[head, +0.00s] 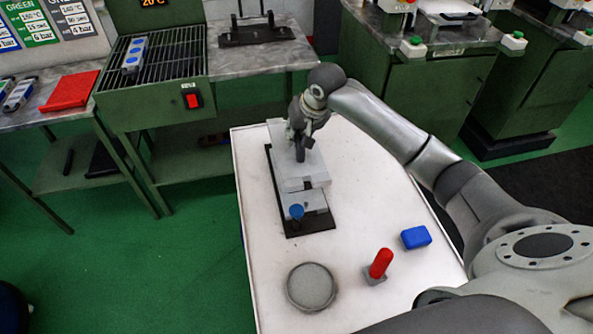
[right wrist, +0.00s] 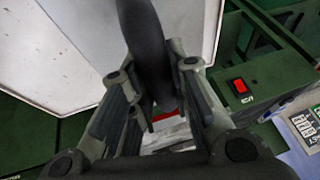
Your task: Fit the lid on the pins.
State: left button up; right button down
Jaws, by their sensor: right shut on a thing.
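A light grey lid (head: 308,174) lies over the grey mould (head: 312,204) on the white table. My right gripper (head: 300,140) is above the lid, shut on its dark upright handle (head: 301,154). In the right wrist view the fingers (right wrist: 155,112) stand on both sides of a dark post (right wrist: 146,40). My left gripper is not in view.
The mould stands on a black base plate (head: 315,226) on the white table (head: 257,215). A round grey dish (head: 311,287), a red-handled tool (head: 381,263) and a blue block (head: 416,237) are nearer. A green grill bench (head: 150,103) stands at the back left.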

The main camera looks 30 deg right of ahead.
aim_at(308, 157)
notch_tip(308, 157, down, 5)
jog(key=shift+w, duration=0.1)
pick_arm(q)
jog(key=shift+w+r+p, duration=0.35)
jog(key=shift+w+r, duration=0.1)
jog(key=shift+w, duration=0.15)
pick_arm(e)
jog(key=shift+f, duration=2.2)
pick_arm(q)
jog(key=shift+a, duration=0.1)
pick_arm(e)
jog(key=c, duration=1.7)
grip_release()
jog(key=shift+f, duration=0.25)
jog(key=o, duration=0.4)
jog(key=shift+c, duration=0.2)
jog(key=v, duration=1.2)
jog(key=shift+r, duration=0.2)
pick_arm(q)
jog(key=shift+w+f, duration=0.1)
pick_arm(e)
jog(key=shift+a, duration=0.1)
